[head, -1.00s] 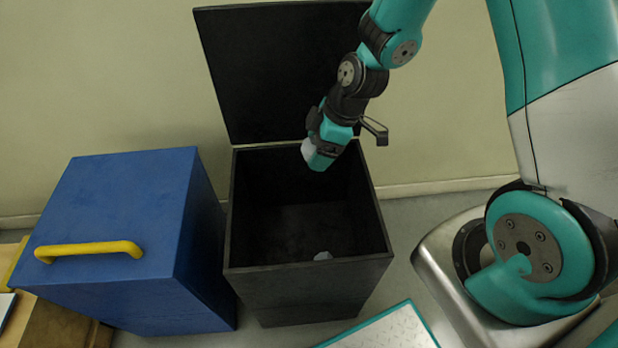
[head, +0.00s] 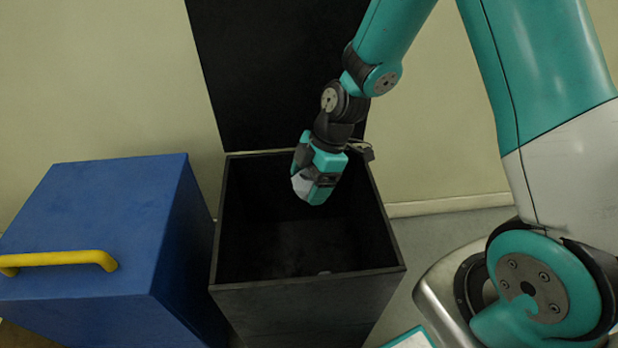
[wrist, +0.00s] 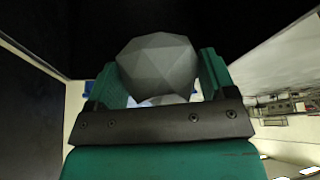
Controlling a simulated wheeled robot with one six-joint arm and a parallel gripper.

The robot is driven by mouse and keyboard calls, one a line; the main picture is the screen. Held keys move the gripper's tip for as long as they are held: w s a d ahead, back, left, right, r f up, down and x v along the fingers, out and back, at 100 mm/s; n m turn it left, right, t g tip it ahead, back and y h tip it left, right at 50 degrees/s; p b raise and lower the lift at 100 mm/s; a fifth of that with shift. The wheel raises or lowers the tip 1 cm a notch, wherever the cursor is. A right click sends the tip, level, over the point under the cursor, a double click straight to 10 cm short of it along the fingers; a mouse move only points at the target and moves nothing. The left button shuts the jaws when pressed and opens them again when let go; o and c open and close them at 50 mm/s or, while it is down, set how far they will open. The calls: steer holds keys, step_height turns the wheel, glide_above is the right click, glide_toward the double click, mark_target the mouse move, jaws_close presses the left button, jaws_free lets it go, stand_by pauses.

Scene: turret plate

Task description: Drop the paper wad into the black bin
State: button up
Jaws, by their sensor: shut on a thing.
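The paper wad (wrist: 158,66) is a pale grey, many-sided lump held between the two teal fingers in the wrist view. In the head view the wad (head: 301,185) shows at the left side of my gripper (head: 315,190). My gripper is shut on it and points down over the opening of the black bin (head: 310,284). The bin's lid (head: 270,75) stands open at the back. A small pale thing (head: 323,273) lies inside the bin, mostly hidden by the front wall.
A blue bin (head: 90,215) with a shut lid and a yellow handle (head: 60,260) stands just left of the black bin. A pale wall (head: 100,80) is behind. Some floor is free to the right of the black bin.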

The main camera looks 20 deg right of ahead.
steer(key=o, duration=0.8)
steer(key=shift+o, duration=0.2)
steer(key=p+v, duration=0.3)
steer(key=v, duration=1.4)
steer(key=shift+d+r+p, duration=0.15)
steer(key=shift+p, duration=0.25)
steer(key=s+a+r+m, duration=0.4)
steer(key=s+a+m, duration=0.2)
steer(key=s, duration=0.3)
steer(key=s+a+r+m, duration=0.5)
steer(key=s, duration=0.5)
step_height(320, 180, up, 18)
steer(key=p, duration=1.8)
